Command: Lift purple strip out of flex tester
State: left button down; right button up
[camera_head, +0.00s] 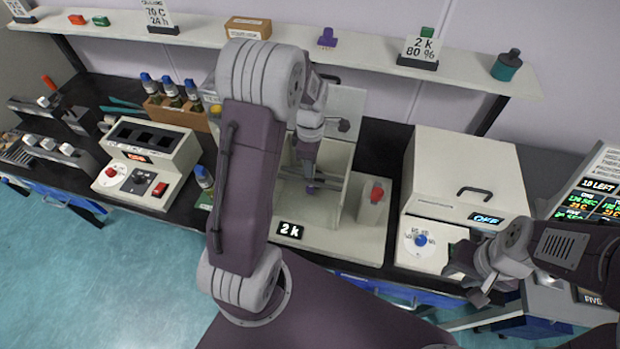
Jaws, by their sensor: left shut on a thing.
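The flex tester (345,225) is a cream open-topped box in the middle of the bench, with a "2 k" display (290,230) on its front. My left gripper (309,178) reaches down into it from above, shut on the purple strip (312,189). Only a small part of the strip shows at the fingertips, low inside the box. Whether the strip touches the tester's inner parts cannot be told. My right gripper (470,279) is in front of the cream oven's control panel, beside its blue knob (421,240); its finger opening is unclear.
A clear lid (345,103) stands raised behind the tester's opening. A red switch (377,193) is on the tester's right. The closed oven (462,160) stands further right. A bottle (204,178) and a cream instrument (150,160) are left. A shelf (380,58) runs above.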

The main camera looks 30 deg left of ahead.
notch_tip(320, 180, up, 10)
jog(key=p, duration=0.8)
jog(key=shift+f+p, duration=0.2)
jog(key=shift+p, duration=0.2)
